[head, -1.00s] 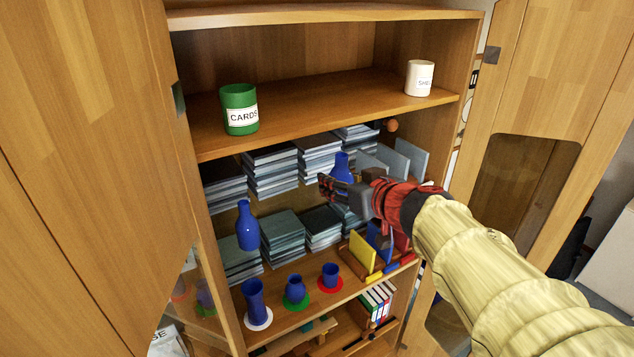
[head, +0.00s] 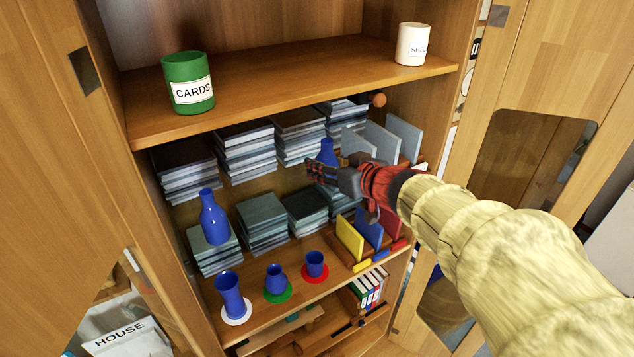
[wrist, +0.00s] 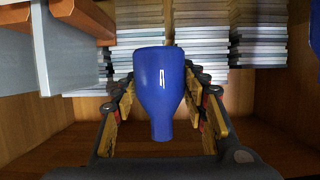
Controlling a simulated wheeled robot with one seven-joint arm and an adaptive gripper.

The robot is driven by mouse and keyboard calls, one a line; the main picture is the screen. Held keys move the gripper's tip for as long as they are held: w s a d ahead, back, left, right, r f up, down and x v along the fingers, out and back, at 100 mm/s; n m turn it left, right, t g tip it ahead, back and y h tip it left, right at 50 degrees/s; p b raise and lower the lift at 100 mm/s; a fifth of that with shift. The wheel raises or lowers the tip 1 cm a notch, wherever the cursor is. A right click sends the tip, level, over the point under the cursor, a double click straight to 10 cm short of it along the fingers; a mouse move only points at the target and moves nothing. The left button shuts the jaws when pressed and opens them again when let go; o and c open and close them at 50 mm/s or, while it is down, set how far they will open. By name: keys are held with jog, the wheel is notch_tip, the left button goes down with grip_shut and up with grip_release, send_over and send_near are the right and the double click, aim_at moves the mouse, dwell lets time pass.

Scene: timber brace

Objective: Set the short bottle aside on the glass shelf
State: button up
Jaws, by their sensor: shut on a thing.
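My gripper (head: 318,172) is shut on a blue bottle (head: 328,152) inside the cabinet, in front of the upper book stacks. In the wrist view the bottle (wrist: 160,90) sits between the two finger pads, its narrow neck towards the bottom of the picture. In the head view the fingers hide its lower part. A second blue bottle (head: 213,220) with a slim neck stands upright at the left, in front of the books. The glass shelf is too clear for me to make out its surface; I cannot tell whether the held bottle touches it.
Blue vessels stand on white (head: 236,312), green (head: 278,293) and red (head: 315,275) discs below. Grey upright panels (head: 381,142) stand right of the gripper. Yellow, blue and red panels (head: 368,228) stand below it. A wooden shelf (head: 300,75) with a green CARDS pot (head: 188,85) is above.

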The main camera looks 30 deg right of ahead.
jog(key=w+f, duration=0.1)
jog(key=w+d+f, duration=0.1)
jog(key=f, duration=0.1)
jog(key=w+f+b, duration=0.1)
jog(key=shift+w+d+f, duration=0.1)
jog(key=shift+d+f, duration=0.15)
jog(key=shift+f, duration=0.05)
jog(key=shift+w+d+f+b, duration=0.15)
jog(key=shift+f+b, duration=0.45)
jog(key=shift+f, duration=1.1)
jog(key=shift+f, duration=0.15)
jog(key=o, duration=1.2)
jog(key=shift+o, duration=0.5)
